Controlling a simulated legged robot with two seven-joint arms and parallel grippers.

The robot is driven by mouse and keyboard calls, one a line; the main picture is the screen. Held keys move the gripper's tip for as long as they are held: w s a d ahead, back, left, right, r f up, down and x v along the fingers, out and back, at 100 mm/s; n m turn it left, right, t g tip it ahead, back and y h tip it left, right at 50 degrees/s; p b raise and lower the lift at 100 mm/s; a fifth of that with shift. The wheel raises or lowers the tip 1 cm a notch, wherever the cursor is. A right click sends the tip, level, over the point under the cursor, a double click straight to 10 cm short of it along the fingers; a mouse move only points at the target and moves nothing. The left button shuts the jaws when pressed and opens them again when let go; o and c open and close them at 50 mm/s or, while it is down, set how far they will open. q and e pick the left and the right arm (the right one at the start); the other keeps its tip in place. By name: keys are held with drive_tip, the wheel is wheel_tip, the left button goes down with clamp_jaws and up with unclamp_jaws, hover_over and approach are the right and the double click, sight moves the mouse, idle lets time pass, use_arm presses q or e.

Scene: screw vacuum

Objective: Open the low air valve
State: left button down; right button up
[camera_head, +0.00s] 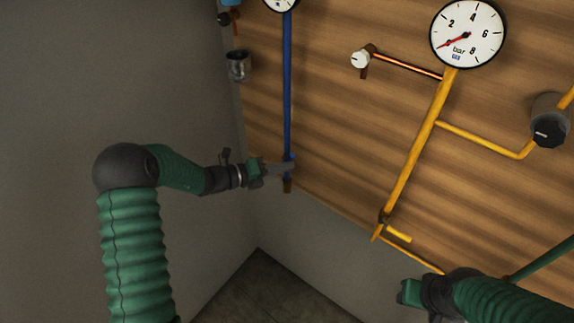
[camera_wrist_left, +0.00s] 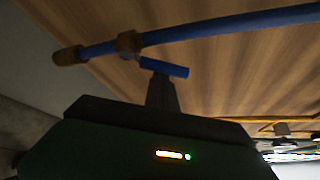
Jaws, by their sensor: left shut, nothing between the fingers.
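A blue pipe (camera_head: 287,85) runs down the wooden wall to a small brownish valve near its lower end. In the left wrist view the valve body (camera_wrist_left: 129,42) carries a short blue lever handle (camera_wrist_left: 163,67), which sticks out to the right, angled from the pipe. My left gripper (camera_head: 285,166) is shut and empty at this valve. In the left wrist view its fingertips (camera_wrist_left: 160,82) are right at the blue handle; I cannot tell whether they touch. In the head view the gripper partly hides the valve. My right gripper (camera_head: 410,292) is at the lower right, away from the valve; its fingers are unclear.
A yellow pipe (camera_head: 415,145) with a yellow valve handle (camera_head: 399,235) and a bar gauge (camera_head: 468,33) is to the right. A copper pipe (camera_head: 405,66) and a black knob (camera_head: 548,133) are also on the wall. The grey wall (camera_head: 60,80) is at left.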

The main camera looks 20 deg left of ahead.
use_arm(q)
drive_tip(key=n, duration=0.1)
drive_tip(key=a+n+h, duration=0.1)
drive_tip(key=a+r+n+t+h+p, duration=0.1)
drive_tip(key=shift+w+a+n, duration=0.1)
drive_tip(key=shift+w+n, duration=0.2)
drive_tip(key=shift+w, duration=0.05)
drive_tip(key=shift+w+a, duration=0.1)
drive_tip(key=shift+a, duration=0.1)
drive_tip(key=shift+r, duration=0.15)
idle(0.4)
